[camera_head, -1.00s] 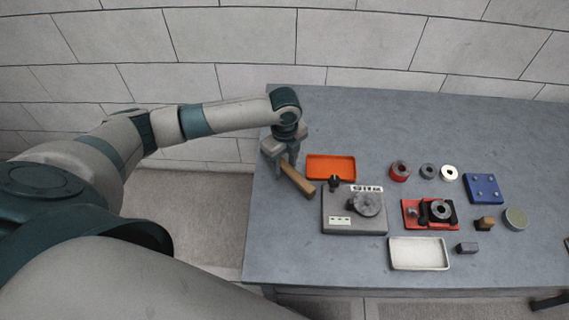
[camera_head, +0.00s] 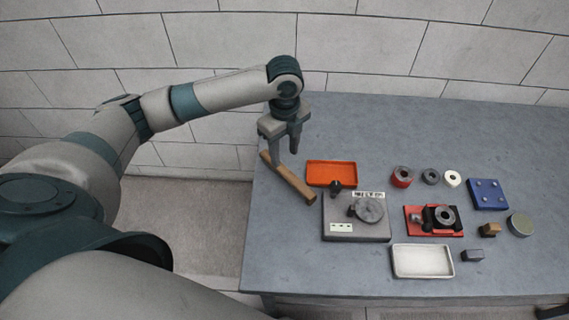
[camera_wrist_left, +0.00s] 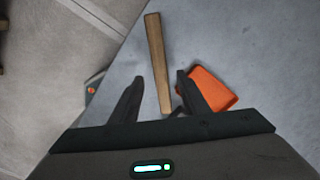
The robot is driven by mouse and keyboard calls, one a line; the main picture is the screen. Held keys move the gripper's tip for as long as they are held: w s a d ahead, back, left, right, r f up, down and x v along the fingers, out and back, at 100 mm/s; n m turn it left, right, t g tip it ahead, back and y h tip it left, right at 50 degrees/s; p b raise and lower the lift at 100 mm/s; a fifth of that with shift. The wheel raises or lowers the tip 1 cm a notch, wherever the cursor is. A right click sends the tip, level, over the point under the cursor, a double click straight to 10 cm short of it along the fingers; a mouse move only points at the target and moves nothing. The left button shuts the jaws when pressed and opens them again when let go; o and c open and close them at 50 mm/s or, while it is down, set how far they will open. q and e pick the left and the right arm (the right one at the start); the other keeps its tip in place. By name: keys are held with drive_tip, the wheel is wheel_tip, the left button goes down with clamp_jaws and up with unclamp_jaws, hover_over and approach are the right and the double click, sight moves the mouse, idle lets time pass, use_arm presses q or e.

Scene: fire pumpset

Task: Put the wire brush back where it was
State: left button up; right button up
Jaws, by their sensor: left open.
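The wire brush (camera_head: 290,179) shows as a long brown wooden bar lying at the table's left edge, left of the orange tray (camera_head: 331,174). Its bristles cannot be made out. My left gripper (camera_head: 287,146) is open and empty above the brush's far part, its fingers pointing down. In the left wrist view the brush (camera_wrist_left: 157,62) runs lengthwise between the two spread fingers (camera_wrist_left: 160,80), with space on both sides, and the orange tray (camera_wrist_left: 212,90) is beside the right finger.
A grey plate fixture (camera_head: 355,230) stands right of the brush's near end. Farther right are a white tray (camera_head: 422,262), a red fixture (camera_head: 432,220), a blue block (camera_head: 488,194) and several rings. The back of the table (camera_head: 400,125) is clear.

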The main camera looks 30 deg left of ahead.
use_arm(q)
wheel_tip(320, 180, up, 4)
drive_tip(key=shift+f, duration=0.2)
idle(1.0)
idle(0.6)
